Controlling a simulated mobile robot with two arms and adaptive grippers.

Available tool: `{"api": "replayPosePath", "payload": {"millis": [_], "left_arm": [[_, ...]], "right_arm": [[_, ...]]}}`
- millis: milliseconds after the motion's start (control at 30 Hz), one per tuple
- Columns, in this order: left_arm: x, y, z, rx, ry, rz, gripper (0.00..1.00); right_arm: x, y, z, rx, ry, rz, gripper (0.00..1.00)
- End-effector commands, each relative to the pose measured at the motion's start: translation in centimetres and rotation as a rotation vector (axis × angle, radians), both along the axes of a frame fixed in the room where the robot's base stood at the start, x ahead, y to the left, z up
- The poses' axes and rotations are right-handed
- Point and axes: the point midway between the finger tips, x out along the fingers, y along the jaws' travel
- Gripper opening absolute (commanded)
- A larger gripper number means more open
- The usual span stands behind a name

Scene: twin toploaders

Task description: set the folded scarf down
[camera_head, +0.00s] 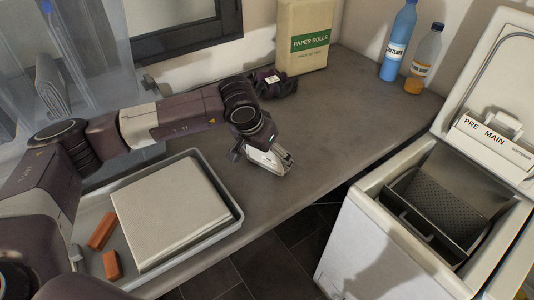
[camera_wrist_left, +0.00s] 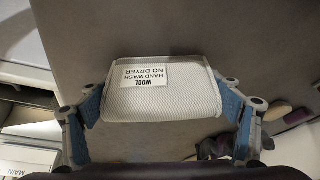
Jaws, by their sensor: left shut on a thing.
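The folded scarf (camera_wrist_left: 160,98) is a white, ribbed bundle with a label reading "WOOL HAND WASH NO DRYER". In the left wrist view it sits between both fingers of my left gripper (camera_wrist_left: 160,112), which is shut on its two sides. In the head view my left gripper (camera_head: 264,154) points down over the grey counter (camera_head: 340,125), and the scarf shows as a small pale patch between the fingers. I cannot tell whether the scarf touches the counter. My right gripper is not in view.
A grey tray (camera_head: 238,212) with a pale flat block and orange bars lies at left. A dark bundle (camera_head: 275,83), a paper rolls pack (camera_head: 304,35) and two bottles (camera_head: 398,42) stand behind. An open toploader (camera_head: 365,240) is at right. Counter right of my gripper is clear.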

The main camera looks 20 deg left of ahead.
Motion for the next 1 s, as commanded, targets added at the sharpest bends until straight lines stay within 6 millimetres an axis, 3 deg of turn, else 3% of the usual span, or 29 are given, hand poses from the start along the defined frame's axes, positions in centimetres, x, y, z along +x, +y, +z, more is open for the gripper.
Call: {"api": "replayPosePath", "payload": {"millis": [233,267,400,800,1000], "left_arm": [[0.0,0.0,-0.2,0.000,-0.001,-0.001,0.57],[0.0,0.0,-0.2,0.000,-0.001,-0.001,0.86],[0.0,0.0,-0.1,0.000,0.000,-0.001,1.00],[-0.1,0.0,0.5,0.000,-0.003,-0.001,1.00],[-1.3,0.4,3.7,0.000,-0.007,-0.002,1.00]], "right_arm": [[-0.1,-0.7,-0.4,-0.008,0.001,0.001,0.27],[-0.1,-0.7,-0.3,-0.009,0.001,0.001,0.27],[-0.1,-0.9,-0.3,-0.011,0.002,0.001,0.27],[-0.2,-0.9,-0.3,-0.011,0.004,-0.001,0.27],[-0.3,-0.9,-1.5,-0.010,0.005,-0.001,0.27]]}}
